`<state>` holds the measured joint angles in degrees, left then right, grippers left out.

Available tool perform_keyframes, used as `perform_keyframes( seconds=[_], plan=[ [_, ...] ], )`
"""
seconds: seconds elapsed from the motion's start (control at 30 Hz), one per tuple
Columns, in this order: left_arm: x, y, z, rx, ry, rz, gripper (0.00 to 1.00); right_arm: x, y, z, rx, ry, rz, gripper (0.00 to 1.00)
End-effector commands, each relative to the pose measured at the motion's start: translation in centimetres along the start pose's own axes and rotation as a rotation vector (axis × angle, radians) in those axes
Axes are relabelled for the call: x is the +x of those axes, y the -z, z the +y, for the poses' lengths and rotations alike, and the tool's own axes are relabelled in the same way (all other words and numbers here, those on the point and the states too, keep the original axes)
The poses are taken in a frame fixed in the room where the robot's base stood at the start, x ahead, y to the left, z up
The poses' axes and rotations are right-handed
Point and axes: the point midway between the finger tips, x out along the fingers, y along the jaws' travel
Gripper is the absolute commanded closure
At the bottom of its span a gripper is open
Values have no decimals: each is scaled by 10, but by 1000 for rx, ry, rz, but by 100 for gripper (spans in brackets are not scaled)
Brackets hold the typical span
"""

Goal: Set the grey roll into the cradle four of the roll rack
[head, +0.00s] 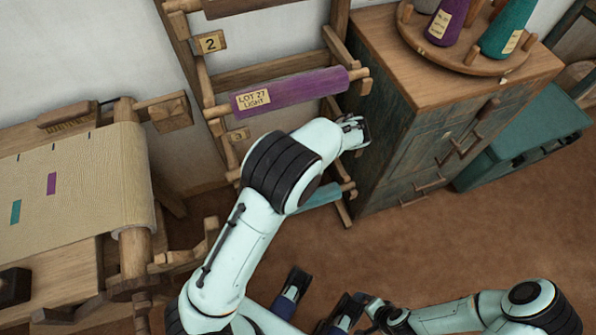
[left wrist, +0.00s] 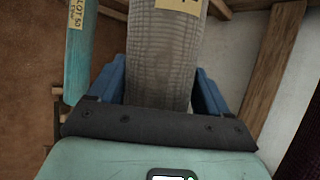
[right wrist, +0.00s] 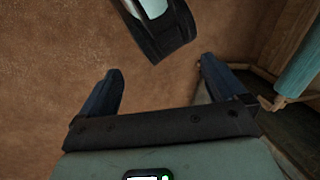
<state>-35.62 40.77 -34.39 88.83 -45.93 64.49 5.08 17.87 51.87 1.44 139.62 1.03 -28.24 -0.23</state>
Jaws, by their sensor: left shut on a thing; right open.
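The grey roll (left wrist: 163,65) shows in the left wrist view between the blue fingers of my left gripper (left wrist: 160,82), which is shut on it. A pale label is at its far end. In the head view my left arm reaches over the roll rack (head: 203,88) and hides the held roll. The rack's number tags 2 (head: 211,42) and 3 (head: 239,135) show; cradle four is not clearly seen. My right gripper (head: 320,300) is open and empty over the floor, and its spread fingers show in the right wrist view (right wrist: 158,85).
A purple roll (head: 290,93) lies on the rack above my left arm. A teal roll (head: 320,196) lies lower, and is beside the grey roll in the left wrist view (left wrist: 80,50). A drawer cabinet (head: 420,130) stands right of the rack; the loom (head: 80,190) is left.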

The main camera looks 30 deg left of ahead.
Motion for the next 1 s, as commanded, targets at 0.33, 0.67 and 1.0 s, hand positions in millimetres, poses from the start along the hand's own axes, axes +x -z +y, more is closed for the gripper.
perform_keyframes(
  seconds=[0.33, 0.67, 1.0],
  plan=[
    [2, 4, -23, 37, 163, 68, 81, 42, 22, 11, 4, -1, 58, 2],
    [35, 19, 0, 39, 168, 67, 81, 56, 46, 17, 9, -5, 125, 2],
    [66, 34, 24, 40, 167, 66, 81, 69, 68, 23, 14, -9, 185, 2]
  ],
)
